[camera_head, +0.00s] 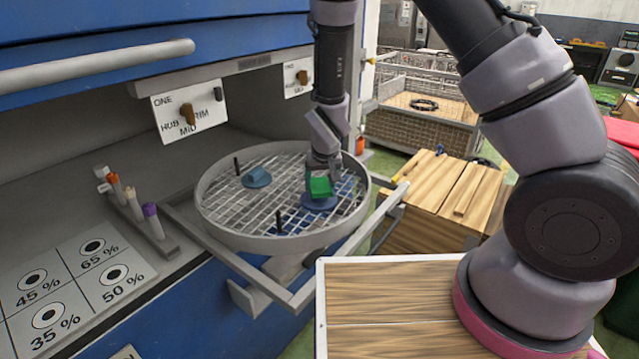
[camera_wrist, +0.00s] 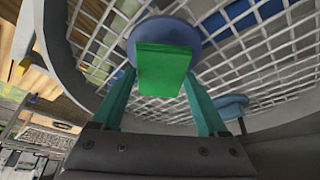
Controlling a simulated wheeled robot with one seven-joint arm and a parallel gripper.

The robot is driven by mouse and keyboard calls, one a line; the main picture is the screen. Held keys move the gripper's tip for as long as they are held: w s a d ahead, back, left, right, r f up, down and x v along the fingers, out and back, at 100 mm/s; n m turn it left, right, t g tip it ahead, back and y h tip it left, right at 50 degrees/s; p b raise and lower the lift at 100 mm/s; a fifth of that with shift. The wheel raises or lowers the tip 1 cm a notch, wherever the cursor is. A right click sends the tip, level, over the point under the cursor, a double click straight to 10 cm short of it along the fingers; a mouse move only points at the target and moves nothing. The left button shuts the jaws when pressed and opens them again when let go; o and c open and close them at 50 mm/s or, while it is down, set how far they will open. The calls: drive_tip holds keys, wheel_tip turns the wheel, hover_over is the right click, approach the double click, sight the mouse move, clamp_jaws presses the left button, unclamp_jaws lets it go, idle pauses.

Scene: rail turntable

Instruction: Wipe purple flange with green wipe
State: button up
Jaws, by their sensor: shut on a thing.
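The green wipe (camera_head: 320,188) is a small bright block held in my gripper (camera_head: 321,176). In the wrist view the green wipe (camera_wrist: 163,70) sits between the two teal fingers of my gripper (camera_wrist: 160,82). A round blue-purple flange (camera_head: 319,204) lies on the turntable grid directly under the wipe. It also shows behind the wipe in the wrist view (camera_wrist: 150,30), partly hidden. The wipe appears at or just above the flange; contact is unclear. A second, teal-blue flange (camera_head: 257,180) lies further left on the grid and shows at the right of the wrist view (camera_wrist: 228,107).
The round grey turntable (camera_head: 222,232) has a raised rim, wire grid and black upright pegs, and stands on grey rails (camera_head: 255,291). A rack with capped tubes (camera_head: 150,227) and a percentage board (camera_head: 75,275) are at left. Wooden boxes (camera_head: 440,200) stand at right.

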drive_tip(key=shift+s+a, duration=0.75)
drive_tip(key=shift+s, duration=0.2)
drive_tip(key=shift+s+a, duration=0.75)
drive_tip(key=shift+s, duration=0.15)
drive_tip(key=shift+w+d+r, duration=0.1)
drive_tip(key=shift+w+d, duration=1.55)
drive_tip(key=shift+w, duration=0.25)
drive_tip(key=shift+s+a, duration=1.65)
drive_tip(key=shift+s, duration=0.15)
drive_tip(key=shift+w+d+f, duration=0.2)
drive_tip(key=shift+w+d, duration=1.5)
drive_tip(key=shift+w, duration=0.1)
drive_tip(key=shift+r, duration=4.05)
